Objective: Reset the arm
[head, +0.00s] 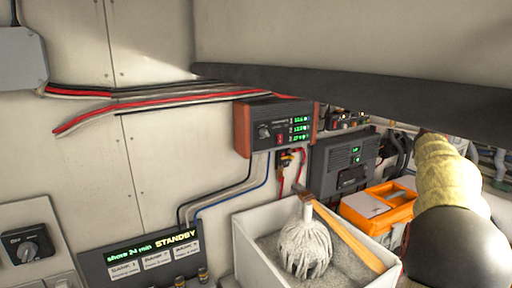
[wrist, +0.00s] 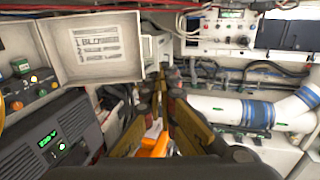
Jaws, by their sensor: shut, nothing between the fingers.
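My gripper (wrist: 165,82) shows in the wrist view with its dark and tan fingers drawn together at the tips. It is shut and holds nothing. In the head view my arm (head: 440,170), in a tan sleeve with a dark rounded joint, reaches in from the lower right. The gripper's fingers cannot be made out in the head view. An orange box (head: 378,208) stands to the left of my arm there. Something orange (wrist: 155,145) also shows below the fingers in the wrist view.
A white bin (head: 262,262) holds a mop head (head: 305,245) and a wooden handle (head: 345,235). A dark overhead beam (head: 350,85) crosses above the arm. White pipes (wrist: 225,110) run on the right in the wrist view; an open panel door (wrist: 95,45) stands left.

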